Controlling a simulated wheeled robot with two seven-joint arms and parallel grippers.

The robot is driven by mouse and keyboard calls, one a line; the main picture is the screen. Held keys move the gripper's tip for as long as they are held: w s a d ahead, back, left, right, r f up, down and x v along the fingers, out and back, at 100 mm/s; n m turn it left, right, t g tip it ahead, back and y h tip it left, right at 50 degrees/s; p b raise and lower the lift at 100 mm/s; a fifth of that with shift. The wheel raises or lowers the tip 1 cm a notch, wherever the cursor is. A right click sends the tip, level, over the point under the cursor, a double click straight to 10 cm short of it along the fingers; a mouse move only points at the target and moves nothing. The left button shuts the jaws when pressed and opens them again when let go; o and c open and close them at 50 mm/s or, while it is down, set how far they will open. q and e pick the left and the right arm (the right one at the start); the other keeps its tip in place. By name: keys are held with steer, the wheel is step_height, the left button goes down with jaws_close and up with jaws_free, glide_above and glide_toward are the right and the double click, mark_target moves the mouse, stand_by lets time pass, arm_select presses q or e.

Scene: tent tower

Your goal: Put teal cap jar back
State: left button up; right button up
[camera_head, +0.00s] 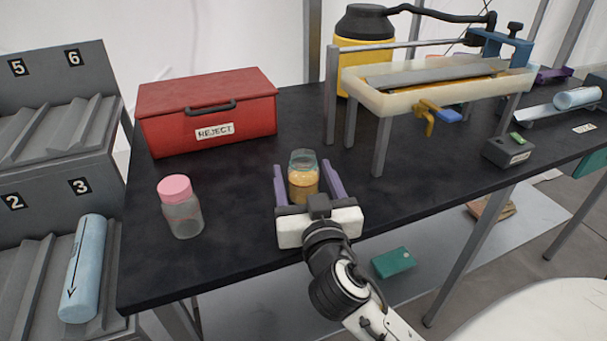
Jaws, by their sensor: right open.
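A clear jar with a teal cap (303,158) and yellowish contents (304,184) stands upright on the black table. My right gripper (309,175) is open, with its two purple fingers on either side of this jar. I cannot tell whether the fingers touch it. The jar's lower part is hidden behind the gripper body. A second clear jar with a pink cap (180,210) stands to the left on the table and looks empty. My left gripper is not in view.
A red REJECT box (207,113) sits at the back left of the black table (240,235). A metal-legged stand with a pale tray (390,100) and a yellow container (363,60) are behind. Grey numbered racks (60,155) stand left. The table between the jars is clear.

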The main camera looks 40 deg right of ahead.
mark_target(306, 185)
steer(key=b+v, duration=0.1)
steer(key=v, duration=0.5)
steer(key=shift+s+a+f+b, duration=0.2)
steer(key=shift+s+b, duration=0.1)
steer(key=shift+s, duration=0.05)
steer(key=shift+s+a+r, duration=0.1)
steer(key=shift+s+r, duration=0.05)
steer(key=shift+s, duration=0.1)
